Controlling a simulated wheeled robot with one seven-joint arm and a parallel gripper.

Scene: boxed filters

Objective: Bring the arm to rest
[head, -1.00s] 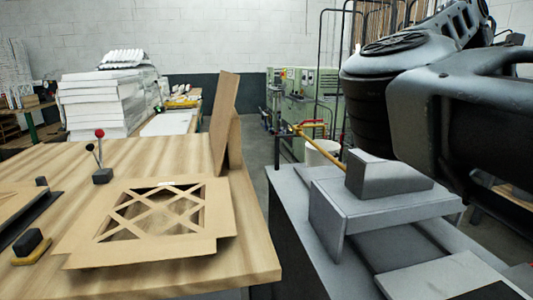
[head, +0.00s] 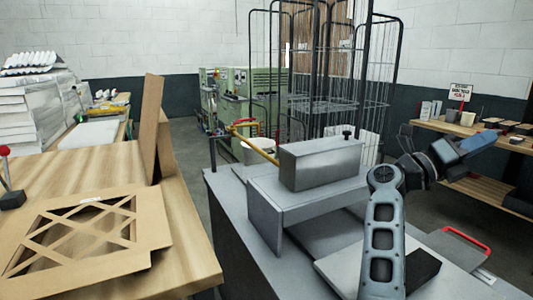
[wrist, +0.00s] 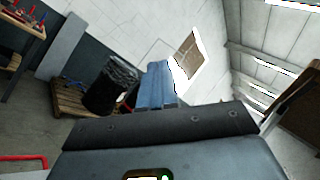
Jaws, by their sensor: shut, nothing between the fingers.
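My gripper (head: 482,142) is at the right in the head view, at the end of my grey arm, with its blue fingers pointing right and a little up. In the wrist view its blue fingers (wrist: 156,82) lie together with nothing between them. My gripper is in the air, clear of the grey bench and apart from the shelf table behind it. My arm's link stands upright in front of the bench and hides part of it.
A wooden table (head: 185,240) with a cardboard lattice frame (head: 150,228) is at the left. A grey metal bench (head: 235,215) carries a metal block (head: 320,165). A shelf table (head: 465,130) with small goods is at the right. Wire cage trolleys (head: 380,60) stand behind.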

